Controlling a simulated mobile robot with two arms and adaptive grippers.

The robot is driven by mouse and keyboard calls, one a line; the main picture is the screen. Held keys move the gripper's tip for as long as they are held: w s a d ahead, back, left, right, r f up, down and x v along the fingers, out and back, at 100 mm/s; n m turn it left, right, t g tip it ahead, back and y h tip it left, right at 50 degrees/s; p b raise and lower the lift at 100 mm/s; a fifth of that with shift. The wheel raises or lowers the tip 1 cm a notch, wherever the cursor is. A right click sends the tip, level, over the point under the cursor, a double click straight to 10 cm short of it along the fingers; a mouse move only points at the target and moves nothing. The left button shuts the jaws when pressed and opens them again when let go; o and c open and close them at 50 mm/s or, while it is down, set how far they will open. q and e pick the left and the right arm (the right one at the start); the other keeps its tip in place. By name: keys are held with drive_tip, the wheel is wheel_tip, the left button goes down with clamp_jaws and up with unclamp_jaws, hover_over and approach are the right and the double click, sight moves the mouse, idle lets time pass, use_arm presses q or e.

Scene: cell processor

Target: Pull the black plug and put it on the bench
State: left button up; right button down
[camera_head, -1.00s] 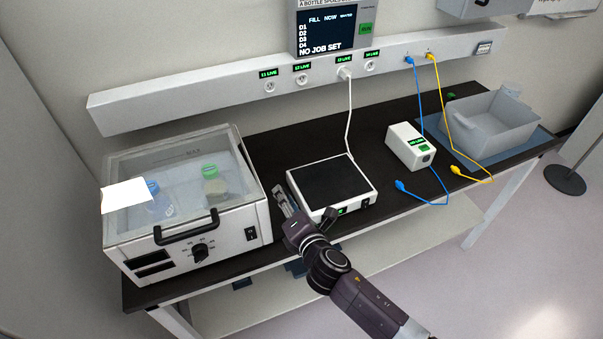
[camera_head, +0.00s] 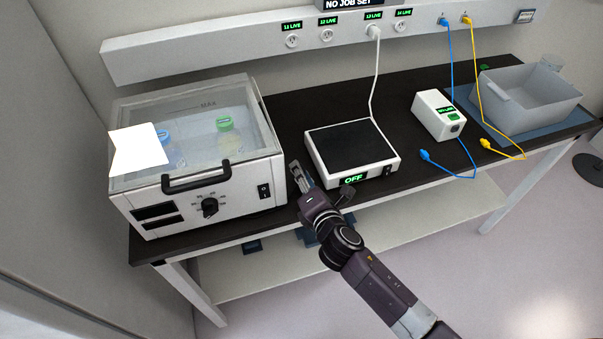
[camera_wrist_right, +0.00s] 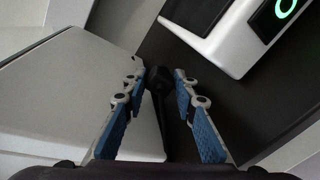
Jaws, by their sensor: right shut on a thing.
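The black plug (camera_wrist_right: 157,80) shows in the right wrist view as a small dark rounded piece between my right gripper's fingertips (camera_wrist_right: 155,84). The right gripper is shut on it. In the head view my right gripper (camera_head: 298,174) is low in the gap between the lidded box and the white plate device, over the black bench top (camera_head: 300,115). The plug is too small to make out there, and its socket is not visible. My left gripper is not in view.
The lidded box (camera_head: 237,195) with bottles stands left of the gripper. The plate device (camera_head: 318,160), reading OFF, stands close on its right. Farther right are a small white unit (camera_head: 430,118), blue and yellow cables, and a grey bin (camera_head: 525,108). Bench between devices is clear.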

drive_tip(key=c, duration=1.5)
unclamp_jaws()
drive_tip(key=shift+c, duration=0.2)
drive_tip(key=shift+o, duration=0.2)
drive_tip(key=shift+s, duration=0.1)
drive_tip(key=v, duration=1.2)
drive_tip(key=shift+d, duration=0.1)
